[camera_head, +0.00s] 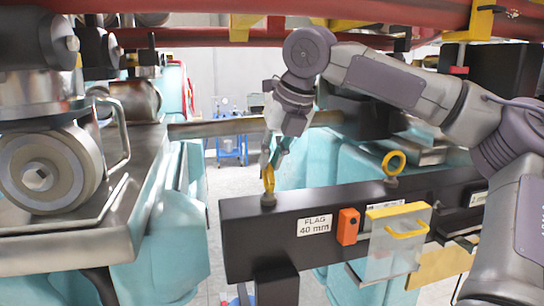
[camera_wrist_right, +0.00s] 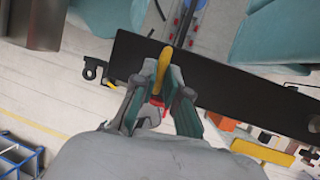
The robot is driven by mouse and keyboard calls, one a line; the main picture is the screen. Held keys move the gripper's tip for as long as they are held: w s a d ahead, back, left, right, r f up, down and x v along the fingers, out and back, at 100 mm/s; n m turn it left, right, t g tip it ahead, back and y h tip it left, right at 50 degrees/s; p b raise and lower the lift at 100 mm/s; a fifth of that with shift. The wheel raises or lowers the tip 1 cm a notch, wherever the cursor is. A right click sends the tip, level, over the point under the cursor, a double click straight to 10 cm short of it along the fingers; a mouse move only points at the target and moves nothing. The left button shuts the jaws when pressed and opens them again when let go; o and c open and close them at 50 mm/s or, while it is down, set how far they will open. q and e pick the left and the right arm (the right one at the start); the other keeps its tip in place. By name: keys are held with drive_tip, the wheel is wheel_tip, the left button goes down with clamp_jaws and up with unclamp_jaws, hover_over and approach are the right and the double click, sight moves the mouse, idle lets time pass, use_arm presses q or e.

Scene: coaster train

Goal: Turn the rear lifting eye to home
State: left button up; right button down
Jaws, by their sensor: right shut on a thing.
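My right gripper (camera_head: 270,165) reaches down and is shut on a yellow lifting eye (camera_head: 268,179) at the left end of the black beam (camera_head: 240,228). This eye stands upright and shows nearly edge-on. In the right wrist view, the yellow eye (camera_wrist_right: 165,56) sits between the fingertips of my right gripper (camera_wrist_right: 163,72), above the black beam (camera_wrist_right: 215,78). A second yellow lifting eye (camera_head: 394,161) stands further right on the beam, its ring facing the head camera. I cannot tell from any label which eye is the rear one. My left gripper is not in view.
The beam front carries a "FLAG 40 mm" label (camera_head: 314,226), an orange block (camera_head: 347,227) and a clear panel with a yellow handle (camera_head: 405,232). A grey machine with a round hub (camera_head: 45,172) stands left. Red pipes (camera_head: 200,37) cross overhead.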

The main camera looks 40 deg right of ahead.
drive_tip(key=m+h, duration=0.1)
drive_tip(key=m, duration=0.3)
drive_tip(key=shift+a+h, duration=0.2)
drive_tip(key=shift+h, duration=0.2)
drive_tip(key=m, duration=0.2)
drive_tip(key=m+g+h, duration=0.1)
drive_tip(key=m, duration=0.1)
drive_tip(key=shift+w+a+m+h, duration=0.15)
drive_tip(key=shift+w+m+h, duration=0.05)
drive_tip(key=shift+m+h, duration=0.1)
drive_tip(key=m+g, duration=0.1)
drive_tip(key=m, duration=0.1)
drive_tip(key=m+g+h, duration=0.1)
drive_tip(key=m, duration=0.1)
drive_tip(key=shift+w+a+m, duration=0.1)
drive_tip(key=shift+w+m, duration=0.1)
drive_tip(key=shift+m, duration=0.1)
drive_tip(key=shift+w+r+m+g, duration=0.1)
drive_tip(key=shift+m+g, duration=0.4)
drive_tip(key=shift+m, duration=0.65)
drive_tip(key=shift+w+m+g, duration=0.1)
drive_tip(key=shift+m+g, duration=0.4)
drive_tip(key=shift+m, duration=0.65)
drive_tip(key=c, duration=1.2)
unclamp_jaws()
